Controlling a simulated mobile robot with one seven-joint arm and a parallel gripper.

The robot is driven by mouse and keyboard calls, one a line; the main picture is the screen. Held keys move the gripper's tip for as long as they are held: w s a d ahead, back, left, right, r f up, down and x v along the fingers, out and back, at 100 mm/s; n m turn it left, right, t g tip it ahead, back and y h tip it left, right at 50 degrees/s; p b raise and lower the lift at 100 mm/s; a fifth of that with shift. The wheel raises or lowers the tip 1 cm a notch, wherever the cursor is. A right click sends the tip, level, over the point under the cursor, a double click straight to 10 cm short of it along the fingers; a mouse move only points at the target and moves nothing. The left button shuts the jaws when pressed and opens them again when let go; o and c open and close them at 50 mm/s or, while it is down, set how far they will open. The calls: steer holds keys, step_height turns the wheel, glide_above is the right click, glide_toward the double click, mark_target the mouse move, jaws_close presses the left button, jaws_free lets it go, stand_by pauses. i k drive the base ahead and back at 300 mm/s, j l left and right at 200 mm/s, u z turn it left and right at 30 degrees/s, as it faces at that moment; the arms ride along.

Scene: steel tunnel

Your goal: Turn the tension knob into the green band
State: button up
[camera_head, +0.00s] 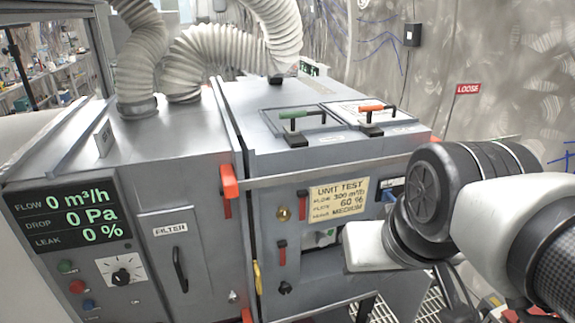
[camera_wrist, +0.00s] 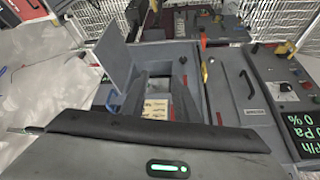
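No knob is legibly marked as tension. In the head view, a black knob on a white dial (camera_head: 122,271) sits on the left front panel. A small black knob (camera_head: 286,287) sits low on the right front panel. A pale part with a green patch (camera_head: 324,238) shows in the dark recess beside my arm; I cannot tell whether it is the green band. In the wrist view, my gripper (camera_wrist: 161,78) appears open, its two dark fingers apart, with a yellowish label beyond them. My arm hides the fingers in the head view. I see no contact with a knob.
A yellow UNIT TEST plate (camera_head: 339,198) is on the cabinet front. Red handles (camera_head: 229,181) stick out beside a horizontal bar. A display (camera_head: 70,218) reads 0 m³/h, 0 Pa and 0 %. White hoses (camera_head: 213,48) rise from the top. A red LOOSE sign (camera_head: 468,89) stands behind.

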mark_target(322, 240)
steer(key=k+j+z, duration=0.1)
steer(key=z, duration=0.35)
steer(key=k+z, duration=0.2)
steer(key=z, duration=0.2)
steer(key=k+z, duration=0.2)
steer(key=z, duration=0.25)
steer(key=i+u, duration=0.15)
